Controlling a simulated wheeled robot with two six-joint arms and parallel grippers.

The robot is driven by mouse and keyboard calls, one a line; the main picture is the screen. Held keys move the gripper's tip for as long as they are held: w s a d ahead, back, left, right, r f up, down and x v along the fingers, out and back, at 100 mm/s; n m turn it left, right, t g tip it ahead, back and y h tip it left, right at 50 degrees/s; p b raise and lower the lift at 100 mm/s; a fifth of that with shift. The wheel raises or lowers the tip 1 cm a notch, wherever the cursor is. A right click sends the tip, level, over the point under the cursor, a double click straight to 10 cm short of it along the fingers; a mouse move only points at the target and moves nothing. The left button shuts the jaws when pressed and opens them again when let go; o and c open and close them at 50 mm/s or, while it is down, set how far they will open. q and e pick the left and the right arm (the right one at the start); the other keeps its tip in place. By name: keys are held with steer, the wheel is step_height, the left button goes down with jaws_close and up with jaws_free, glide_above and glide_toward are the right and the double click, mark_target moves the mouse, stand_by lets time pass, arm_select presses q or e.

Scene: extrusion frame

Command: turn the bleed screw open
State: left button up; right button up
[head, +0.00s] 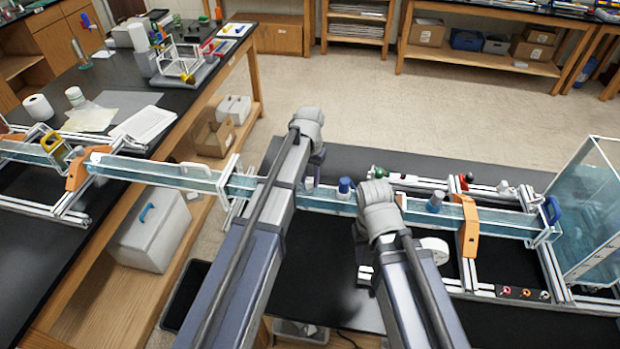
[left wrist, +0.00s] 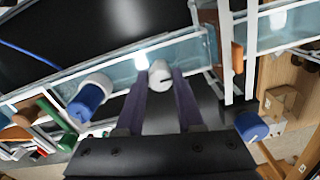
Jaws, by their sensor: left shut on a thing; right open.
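In the left wrist view the two purple fingers of my left gripper (left wrist: 161,84) are shut on a small white round knob, which looks like the bleed screw (left wrist: 160,72). It sits at the edge of a clear water channel (left wrist: 115,70). A dark mark shows on its side.
A blue-capped fitting (left wrist: 88,97) is left of the fingers, and a blue knob (left wrist: 251,126) is right of them. In the head view an orange clamp (head: 467,225) straddles the channel, with a clear tank (head: 590,215) at the far right.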

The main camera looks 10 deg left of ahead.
arm_select(q)
jaws_close()
steer(key=n, duration=1.1)
steer(key=shift+n, duration=0.3)
stand_by(0.6)
steer(key=o, duration=0.7)
jaws_free()
